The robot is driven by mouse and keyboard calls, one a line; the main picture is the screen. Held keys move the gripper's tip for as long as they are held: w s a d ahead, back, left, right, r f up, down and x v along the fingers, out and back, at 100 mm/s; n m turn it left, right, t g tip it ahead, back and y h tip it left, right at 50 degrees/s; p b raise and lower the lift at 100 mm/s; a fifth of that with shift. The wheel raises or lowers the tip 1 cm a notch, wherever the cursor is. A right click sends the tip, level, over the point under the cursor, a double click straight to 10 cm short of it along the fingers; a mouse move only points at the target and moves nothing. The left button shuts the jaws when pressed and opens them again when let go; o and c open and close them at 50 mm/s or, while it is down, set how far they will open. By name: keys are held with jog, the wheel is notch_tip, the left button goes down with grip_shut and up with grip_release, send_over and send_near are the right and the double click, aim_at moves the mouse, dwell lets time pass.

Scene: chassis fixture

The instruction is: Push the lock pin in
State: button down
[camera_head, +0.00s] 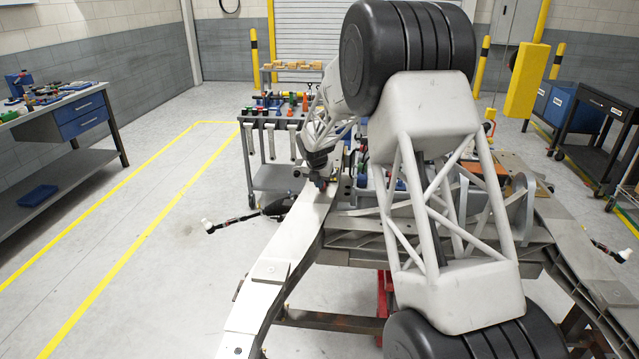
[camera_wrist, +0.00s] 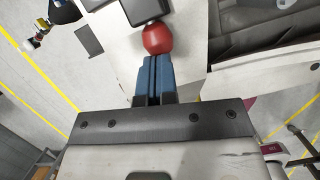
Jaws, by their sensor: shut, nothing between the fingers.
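The lock pin's red ball knob (camera_wrist: 157,38) is at the upper middle of the wrist view, with a short pale shaft and a dark block just beyond it. My gripper (camera_wrist: 153,60) has its two blue fingers pressed together, empty. Their tips are right at the near side of the knob; I cannot tell whether they touch it. In the head view my gripper (camera_head: 320,176) is low over the left rail of the chassis (camera_head: 270,268), and the knob is too small to make out clearly there. The pin's far end is hidden.
My own arm blocks much of the head view. A tool cart (camera_head: 268,178) stands behind the chassis. A workbench (camera_head: 75,110) with blue drawers is at the left, with open floor between. A dark rod with a white end (camera_head: 225,222) sticks out left of the rail.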

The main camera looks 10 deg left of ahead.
jog(key=shift+s, duration=0.1)
jog(key=shift+s+a+r, duration=0.1)
jog(key=shift+s+a, duration=0.05)
jog(key=shift+s, duration=0.35)
jog(key=shift+s+a+r, duration=0.1)
jog(key=shift+s, duration=0.35)
jog(key=shift+s+a+r, duration=0.15)
jog(key=shift+s+r, duration=0.05)
jog(key=shift+s, duration=0.6)
jog(key=v, duration=1)
